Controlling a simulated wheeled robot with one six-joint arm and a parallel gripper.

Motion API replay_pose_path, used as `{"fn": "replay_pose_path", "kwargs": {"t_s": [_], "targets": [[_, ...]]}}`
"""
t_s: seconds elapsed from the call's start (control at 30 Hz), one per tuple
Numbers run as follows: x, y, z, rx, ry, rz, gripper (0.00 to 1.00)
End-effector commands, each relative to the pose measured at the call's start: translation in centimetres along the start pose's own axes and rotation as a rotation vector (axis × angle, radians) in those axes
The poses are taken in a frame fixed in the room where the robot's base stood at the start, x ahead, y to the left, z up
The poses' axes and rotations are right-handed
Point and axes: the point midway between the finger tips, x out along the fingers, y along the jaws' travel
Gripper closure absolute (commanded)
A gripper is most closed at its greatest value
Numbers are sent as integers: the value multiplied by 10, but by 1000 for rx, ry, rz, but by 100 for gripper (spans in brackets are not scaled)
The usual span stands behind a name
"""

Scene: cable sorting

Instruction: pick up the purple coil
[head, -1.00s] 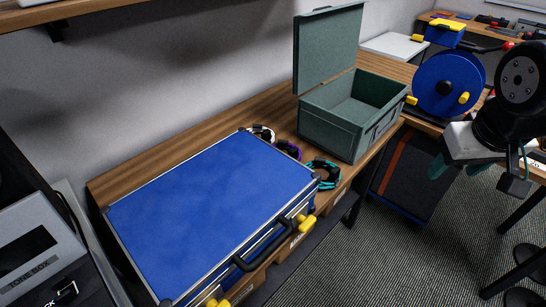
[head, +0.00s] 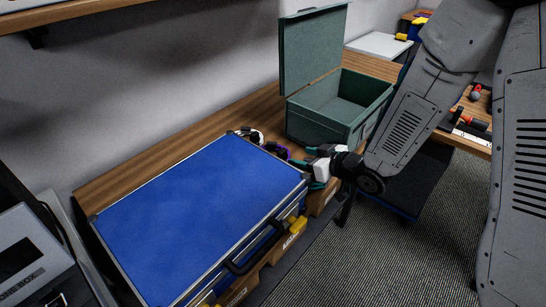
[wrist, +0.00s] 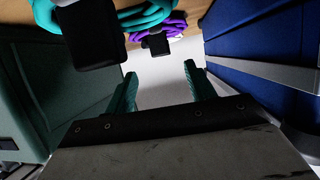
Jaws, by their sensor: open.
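The purple coil (head: 277,151) lies on the wooden bench between the blue case and the green box, partly hidden by the case in the head view. In the wrist view the purple coil (wrist: 172,24) with its black clip is at the top, just above the gap between the fingers. My gripper (head: 312,169) is to the right of the coil in the head view, in the slot between case and box. In the wrist view my gripper (wrist: 160,72) has its green fingers spread, with nothing between them.
A teal coil (wrist: 145,14) with a black clip lies beside the purple one. A white coil (head: 251,135) lies behind the case. The blue case (head: 200,215) and the open green box (head: 320,127) flank the narrow slot.

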Motion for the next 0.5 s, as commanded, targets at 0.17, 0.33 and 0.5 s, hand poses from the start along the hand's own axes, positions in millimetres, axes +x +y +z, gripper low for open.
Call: {"fn": "replay_pose_path", "kwargs": {"t_s": [0.17, 0.33, 0.5], "targets": [[20, -1, 0, 0, 3, -5, 45], [42, -1, -1, -1, 3, -4, 45], [67, -1, -1, -1, 3, -2, 45]]}}
